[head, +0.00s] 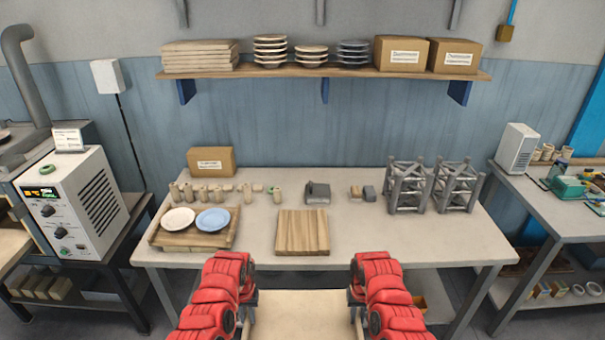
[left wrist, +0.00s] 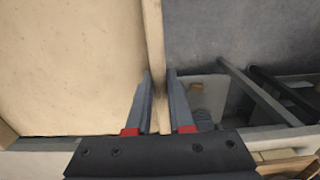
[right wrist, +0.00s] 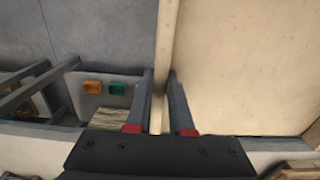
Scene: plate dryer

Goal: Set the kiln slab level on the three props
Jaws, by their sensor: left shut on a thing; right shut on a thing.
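The kiln slab (head: 300,318), a pale beige board, is low in front of me in the head view, between my two arms. My left gripper (head: 250,300) is shut on its left edge; the left wrist view shows the slab (left wrist: 70,60) with its rim between the fingers (left wrist: 158,85). My right gripper (head: 353,297) is shut on its right edge; the right wrist view shows the slab (right wrist: 245,70) and the fingers (right wrist: 160,85) around its rim. Several small beige cylinders (head: 216,193), perhaps props, stand at the table's back left. I cannot tell which are the three props.
The worktable (head: 370,235) holds a wooden board (head: 302,232), two plates on a wooden base (head: 180,240), a cardboard box (head: 211,161) and two grey lattice frames (head: 407,187). A control unit (head: 75,200) stands left. The table's front right is clear.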

